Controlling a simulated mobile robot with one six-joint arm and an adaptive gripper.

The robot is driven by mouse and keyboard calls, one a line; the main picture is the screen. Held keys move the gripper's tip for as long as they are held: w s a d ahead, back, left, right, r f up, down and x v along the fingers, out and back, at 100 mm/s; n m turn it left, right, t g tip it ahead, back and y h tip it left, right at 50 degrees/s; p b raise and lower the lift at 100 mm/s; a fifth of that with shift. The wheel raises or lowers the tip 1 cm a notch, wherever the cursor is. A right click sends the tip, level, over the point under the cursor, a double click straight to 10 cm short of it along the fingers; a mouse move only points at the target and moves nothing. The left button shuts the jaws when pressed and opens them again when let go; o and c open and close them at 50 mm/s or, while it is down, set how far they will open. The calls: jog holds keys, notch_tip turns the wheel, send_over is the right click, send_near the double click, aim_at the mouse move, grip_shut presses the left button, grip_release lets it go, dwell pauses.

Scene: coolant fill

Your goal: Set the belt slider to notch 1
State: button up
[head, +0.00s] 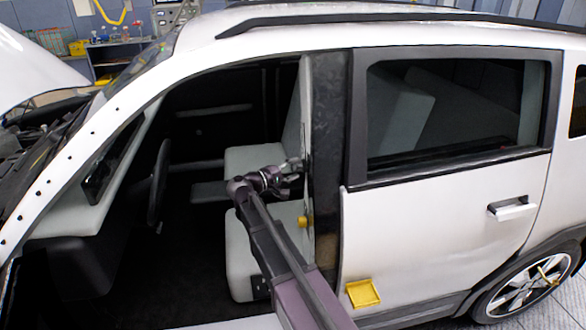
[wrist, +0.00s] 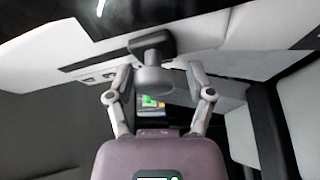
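The belt slider shows in the wrist view as a dark block (wrist: 151,45) with a round grey knob (wrist: 154,79), against a pale strip on the car's inner pillar. My gripper (wrist: 159,70) is open, with one finger on each side of the knob; a gap shows on both sides. In the head view my gripper (head: 294,166) is inside the front door opening, beside the dark pillar (head: 330,150). The slider cannot be made out there. Small dark marks show on the pale strip left of the knob, but I cannot read any notch number.
A yellow knob (head: 304,221) sits lower on the pillar edge. A yellow tray (head: 363,292) is at the bottom of the closed rear door (head: 440,235).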

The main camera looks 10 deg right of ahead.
jog(key=shift+a, duration=0.15)
dwell(0.3)
jog(key=shift+a, duration=0.2)
jog(key=v, duration=1.1)
jog(key=shift+s+a, duration=0.15)
jog(key=shift+s, duration=0.05)
jog(key=shift+s, duration=0.1)
